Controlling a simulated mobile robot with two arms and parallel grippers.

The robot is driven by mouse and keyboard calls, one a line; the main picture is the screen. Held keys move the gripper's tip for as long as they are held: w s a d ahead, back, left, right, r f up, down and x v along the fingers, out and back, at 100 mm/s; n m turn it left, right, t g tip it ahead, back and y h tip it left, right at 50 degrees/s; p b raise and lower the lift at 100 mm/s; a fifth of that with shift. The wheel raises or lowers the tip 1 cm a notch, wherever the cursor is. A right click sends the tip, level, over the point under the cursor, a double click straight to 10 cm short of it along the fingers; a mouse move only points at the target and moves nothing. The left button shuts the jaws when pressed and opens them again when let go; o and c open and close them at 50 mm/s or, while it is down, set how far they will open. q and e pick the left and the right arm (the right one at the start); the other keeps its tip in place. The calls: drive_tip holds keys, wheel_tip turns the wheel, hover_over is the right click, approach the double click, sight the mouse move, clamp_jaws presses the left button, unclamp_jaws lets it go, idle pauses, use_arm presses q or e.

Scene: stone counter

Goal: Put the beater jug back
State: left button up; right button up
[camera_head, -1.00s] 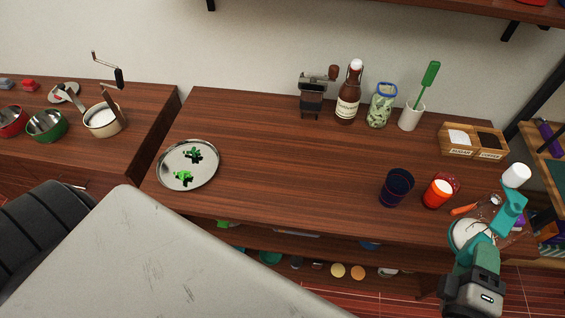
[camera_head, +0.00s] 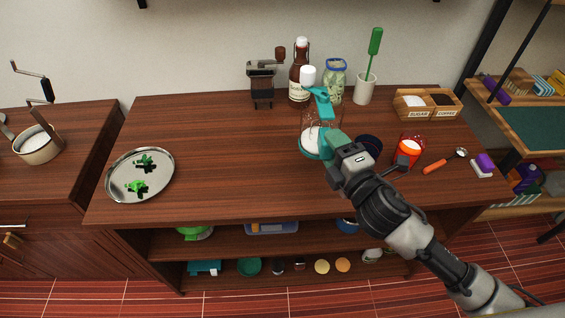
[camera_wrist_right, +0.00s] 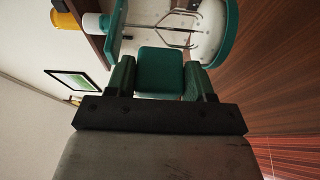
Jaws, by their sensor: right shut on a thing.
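The beater jug (camera_head: 313,142) has a clear body, a teal base and handle, and a white knob on top. It is over the middle right of the wooden counter (camera_head: 230,150), in front of the brown bottle and the lidded jar. My right gripper (camera_head: 336,143) is shut on the jug's teal handle. The jug looks roughly upright; I cannot tell whether its base touches the wood. In the right wrist view the teal handle piece (camera_wrist_right: 160,70) sits between the fingers, with the jug's teal rim (camera_wrist_right: 228,40) and metal beater wires beyond. My left gripper is not in view.
A dark blue cup (camera_head: 369,146), partly hidden by my gripper, and a red jar (camera_head: 410,148) stand to the right. Behind are a grinder (camera_head: 262,82), the bottle (camera_head: 300,75), the jar (camera_head: 334,85) and a brush holder (camera_head: 364,90). A silver tray (camera_head: 160,185) lies left; between is clear wood.

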drive_tip(key=shift+w+a+f+b, duration=0.35)
drive_tip(key=shift+w+a+f, duration=0.7)
drive_tip(key=shift+a+f, duration=0.55)
drive_tip(key=shift+w+a+f+b, duration=0.4)
drive_tip(key=shift+w+a+f, duration=0.6)
drive_tip(key=shift+a+f, duration=0.6)
drive_tip(key=shift+w+a+f+b, duration=0.35)
drive_tip(key=shift+w+a+f, duration=0.85)
drive_tip(key=shift+f, duration=0.7)
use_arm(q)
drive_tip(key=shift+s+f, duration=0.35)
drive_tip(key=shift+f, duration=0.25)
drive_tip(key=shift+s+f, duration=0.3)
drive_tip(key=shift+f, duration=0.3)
use_arm(e)
drive_tip(key=shift+s+a, duration=0.1)
drive_tip(key=shift+s, duration=0.05)
drive_tip(key=shift+f, duration=0.2)
drive_tip(key=o, duration=1.4)
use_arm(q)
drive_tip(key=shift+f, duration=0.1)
use_arm(e)
drive_tip(key=shift+r, duration=0.1)
